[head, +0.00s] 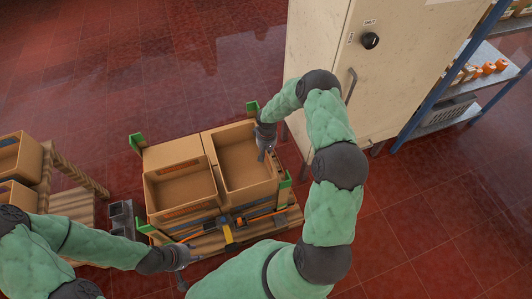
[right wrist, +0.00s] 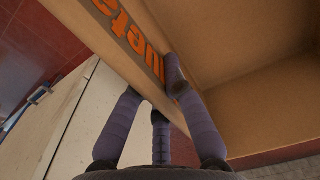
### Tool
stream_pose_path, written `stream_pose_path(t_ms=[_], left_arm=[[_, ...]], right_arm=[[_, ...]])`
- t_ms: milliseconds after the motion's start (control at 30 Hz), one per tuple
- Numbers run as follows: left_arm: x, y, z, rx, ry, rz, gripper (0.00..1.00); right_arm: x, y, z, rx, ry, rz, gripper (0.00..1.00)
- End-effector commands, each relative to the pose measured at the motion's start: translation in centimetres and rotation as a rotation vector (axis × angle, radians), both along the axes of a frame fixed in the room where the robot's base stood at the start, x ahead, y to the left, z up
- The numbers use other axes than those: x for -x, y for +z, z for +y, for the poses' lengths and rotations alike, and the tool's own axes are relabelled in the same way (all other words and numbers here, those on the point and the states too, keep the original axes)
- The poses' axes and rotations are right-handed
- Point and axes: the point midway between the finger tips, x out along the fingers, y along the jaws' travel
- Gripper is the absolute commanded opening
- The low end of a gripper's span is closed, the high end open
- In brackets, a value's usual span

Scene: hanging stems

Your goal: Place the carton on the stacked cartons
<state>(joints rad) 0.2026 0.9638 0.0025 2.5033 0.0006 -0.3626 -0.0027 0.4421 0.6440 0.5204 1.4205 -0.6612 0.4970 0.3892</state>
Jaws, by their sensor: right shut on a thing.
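An open, empty brown carton (head: 246,160) is at the right of the pallet group in the head view. My right gripper (head: 265,148) is shut on its right wall. In the right wrist view, the fingers (right wrist: 172,85) straddle that wall, which bears orange lettering, and the carton's inside (right wrist: 240,50) shows to the right. Another open carton (head: 182,187) stands beside it on the left, close against it. What lies under the held carton is hidden. My left gripper (head: 184,259) is near the pallet's front left corner, apart from the cartons; its finger opening is too small to tell.
The wooden pallet (head: 270,226) has green corner posts (head: 137,143) and orange-and-black items at its front. More open cartons (head: 18,158) stand on a wooden rack at far left. A pale cabinet (head: 325,60) and a blue shelf stand at right. The red floor behind is clear.

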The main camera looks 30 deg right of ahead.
Motion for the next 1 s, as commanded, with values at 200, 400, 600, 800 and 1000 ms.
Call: stream_pose_path(t_ms=[200, 400, 600, 800, 1000], left_arm=[[0.0, -0.8, 0.0, 0.000, 0.000, 0.000, 0.40], [0.0, -1.8, 0.0, 0.000, 0.000, 0.000, 0.40], [0.0, -3.0, 0.0, 0.000, 0.000, 0.000, 0.40], [0.0, -3.7, 0.0, 0.000, 0.000, 0.000, 0.40], [0.0, -3.8, 0.0, 0.000, 0.000, 0.000, 0.40]], right_arm=[[-0.1, -1.2, 0.0, 0.000, -0.001, -0.001, 0.00], [0.0, -3.0, 0.0, 0.000, -0.001, 0.000, 0.00], [0.0, -5.0, 0.0, 0.000, 0.000, 0.000, 0.00], [-0.1, -6.2, 0.0, 0.000, -0.001, -0.002, 0.00], [-0.1, -6.5, 0.0, 0.000, -0.001, -0.002, 0.00]])
